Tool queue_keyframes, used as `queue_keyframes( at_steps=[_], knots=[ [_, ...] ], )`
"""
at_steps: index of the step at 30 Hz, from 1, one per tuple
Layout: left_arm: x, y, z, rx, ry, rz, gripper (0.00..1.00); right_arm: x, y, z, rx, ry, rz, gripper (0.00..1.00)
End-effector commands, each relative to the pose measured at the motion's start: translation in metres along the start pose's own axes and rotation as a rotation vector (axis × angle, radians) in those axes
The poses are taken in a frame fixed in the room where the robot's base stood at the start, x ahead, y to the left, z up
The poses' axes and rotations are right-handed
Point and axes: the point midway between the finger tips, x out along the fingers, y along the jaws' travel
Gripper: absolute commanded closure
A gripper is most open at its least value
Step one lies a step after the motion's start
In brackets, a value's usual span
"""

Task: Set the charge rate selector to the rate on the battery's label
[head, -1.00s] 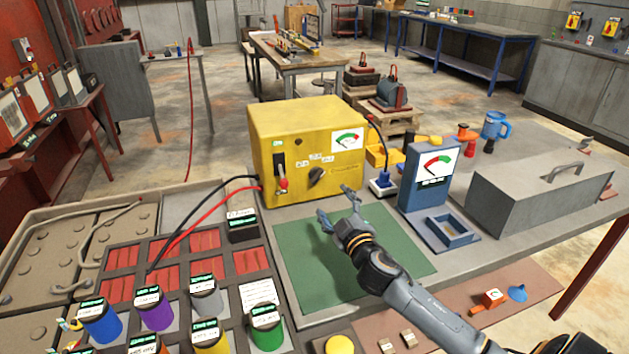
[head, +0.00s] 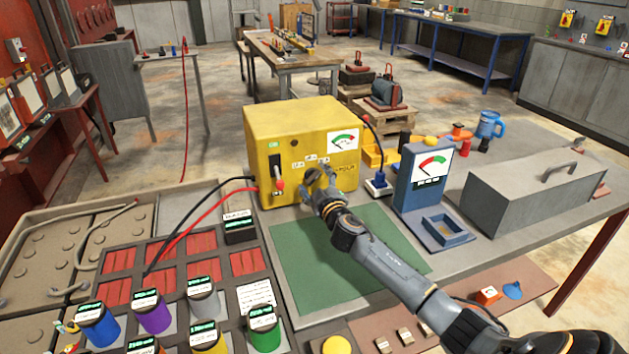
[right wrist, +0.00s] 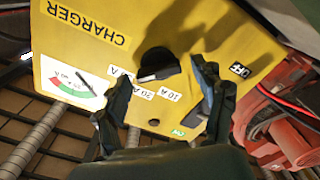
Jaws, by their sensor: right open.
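The yellow charger (head: 285,135) stands at the back of the bench; it also shows upside down in the right wrist view (right wrist: 70,45). In the head view the gripper hides the knob. I cannot make out the battery's rate label. My left gripper is out of view.
Black and red cables run from the charger to a compartmented tray (head: 215,290) with colored cans. A blue meter stand (head: 423,180) and grey toolbox (head: 525,190) stand at right. The green mat (head: 300,270) is clear apart from my arm above it.

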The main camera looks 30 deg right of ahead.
Motion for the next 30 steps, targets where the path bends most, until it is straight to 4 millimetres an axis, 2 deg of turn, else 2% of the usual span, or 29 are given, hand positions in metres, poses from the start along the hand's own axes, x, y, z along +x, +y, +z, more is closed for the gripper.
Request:
queue_keyframes(
  at_steps=[2,10,20,30],
  knots=[
    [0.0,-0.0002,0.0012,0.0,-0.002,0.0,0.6,-0.0002,-0.0002,0.0,0.0,0.0,0.0,0.3],
    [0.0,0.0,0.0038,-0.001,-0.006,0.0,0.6,-0.0004,-0.0003,0.0001,0.0,0.0,0.0,0.85],
    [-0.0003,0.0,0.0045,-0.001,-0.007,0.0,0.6,-0.0005,-0.0008,0.0002,-0.038,0.0,-0.001,0.85],
    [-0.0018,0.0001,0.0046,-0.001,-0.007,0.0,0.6,-0.0006,-0.0021,0.0004,-0.259,0.0,-0.001,0.85]
  ],
)
